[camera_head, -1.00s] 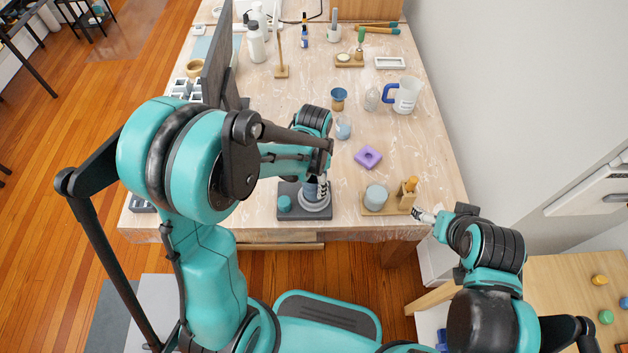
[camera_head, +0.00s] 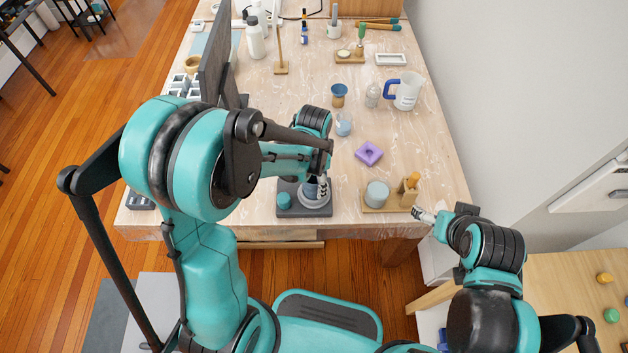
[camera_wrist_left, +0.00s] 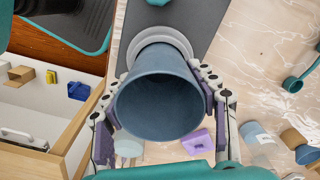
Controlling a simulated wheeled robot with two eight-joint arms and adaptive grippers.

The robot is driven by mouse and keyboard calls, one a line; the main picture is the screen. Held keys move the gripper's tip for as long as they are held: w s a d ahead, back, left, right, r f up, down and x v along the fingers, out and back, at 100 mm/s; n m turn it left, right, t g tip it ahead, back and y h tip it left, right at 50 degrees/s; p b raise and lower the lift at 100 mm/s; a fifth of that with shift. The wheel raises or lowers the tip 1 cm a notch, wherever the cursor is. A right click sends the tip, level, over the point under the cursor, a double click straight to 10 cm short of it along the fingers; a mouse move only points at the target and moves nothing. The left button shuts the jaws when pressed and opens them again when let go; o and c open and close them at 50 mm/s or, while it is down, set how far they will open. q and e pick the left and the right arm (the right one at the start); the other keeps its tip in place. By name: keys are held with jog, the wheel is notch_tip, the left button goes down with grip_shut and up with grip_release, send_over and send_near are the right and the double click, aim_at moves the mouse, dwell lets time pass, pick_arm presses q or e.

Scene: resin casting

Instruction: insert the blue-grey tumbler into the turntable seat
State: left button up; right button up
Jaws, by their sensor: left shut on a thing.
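The blue-grey tumbler (camera_wrist_left: 160,105) is between the fingers of my left gripper (camera_wrist_left: 160,100), which is shut on its sides. Its open mouth faces the left wrist camera. In the head view the tumbler (camera_head: 311,190) is upright over the light grey ring of the turntable seat (camera_head: 318,207), on a dark base. The ring also shows behind the tumbler's foot in the wrist view (camera_wrist_left: 163,37). The foot is hidden, so I cannot tell how deep it sits. My right gripper (camera_head: 420,214) is away by the table's front right edge, its fingers too small to judge.
A teal piece (camera_head: 284,201) stands on the dark base beside the ring. A wooden stand (camera_head: 372,208) with a grey cylinder is to the right. A purple block (camera_head: 369,154), a small cup (camera_head: 343,125) and a pitcher (camera_head: 408,92) stand behind. A dark panel (camera_head: 214,70) rises at left.

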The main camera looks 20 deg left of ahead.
pick_arm(q)
jog(key=o, duration=1.2)
jog(key=shift+c, duration=0.2)
notch_tip(320, 180, up, 12)
jog(key=s+a+r+n+t, duration=0.3)
jog(key=s+n+t, duration=0.4)
jog(key=s, duration=0.3)
jog(key=shift+s+a+n, duration=0.15)
jog(key=shift+a+n, duration=0.7)
jog(key=shift+n, duration=0.05)
